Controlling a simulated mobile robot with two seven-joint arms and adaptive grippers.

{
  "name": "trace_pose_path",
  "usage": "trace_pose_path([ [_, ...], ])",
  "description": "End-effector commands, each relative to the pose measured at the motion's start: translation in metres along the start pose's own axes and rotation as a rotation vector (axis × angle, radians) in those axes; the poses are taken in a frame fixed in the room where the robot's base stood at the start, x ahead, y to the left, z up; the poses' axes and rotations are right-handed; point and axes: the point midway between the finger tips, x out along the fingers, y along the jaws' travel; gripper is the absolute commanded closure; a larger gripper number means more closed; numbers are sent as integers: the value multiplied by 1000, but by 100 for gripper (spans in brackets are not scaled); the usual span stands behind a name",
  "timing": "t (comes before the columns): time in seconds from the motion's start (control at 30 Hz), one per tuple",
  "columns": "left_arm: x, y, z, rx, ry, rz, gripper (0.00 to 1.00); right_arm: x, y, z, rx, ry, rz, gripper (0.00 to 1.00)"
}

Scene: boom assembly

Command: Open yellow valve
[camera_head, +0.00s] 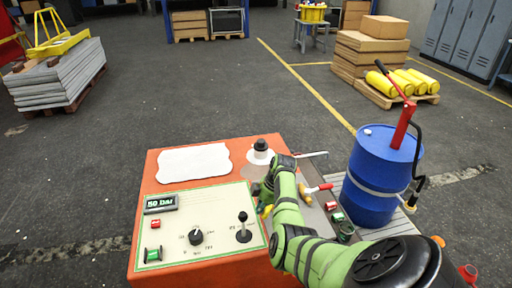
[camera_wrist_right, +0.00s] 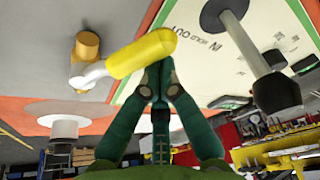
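The yellow valve shows best in the right wrist view, with its yellow lever handle (camera_wrist_right: 142,53) on a white metal arm and a brass body (camera_wrist_right: 88,45). In the head view only a small yellow bit (camera_head: 266,211) shows beside my right gripper, and the rest is hidden by my arm. My right gripper (camera_wrist_right: 157,66) has its two fingertips together against or right beside the lever's edge, nearer its free end. I cannot tell if they touch it. The lever is not seen between the fingers. My left gripper is not in view.
The orange console (camera_head: 205,274) bears a control panel (camera_head: 216,219) with a black joystick (camera_head: 243,228) and knob (camera_head: 196,236). A black button (camera_head: 260,147) stands behind the gripper. A red-handled valve (camera_head: 319,188) and a blue barrel (camera_head: 375,180) with a pump are at the right.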

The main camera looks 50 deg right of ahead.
Motion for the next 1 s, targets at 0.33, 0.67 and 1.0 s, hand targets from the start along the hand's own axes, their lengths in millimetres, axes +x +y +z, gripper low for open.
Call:
trace_pose_path([
  [0.33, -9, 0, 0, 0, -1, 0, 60, -7, -3, 26, -293, -8, -94, 100],
  [0.67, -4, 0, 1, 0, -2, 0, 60, -11, -2, 40, -475, -6, -152, 100],
  [1.0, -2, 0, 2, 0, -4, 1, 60, -13, -1, 43, -539, -3, -171, 100],
])
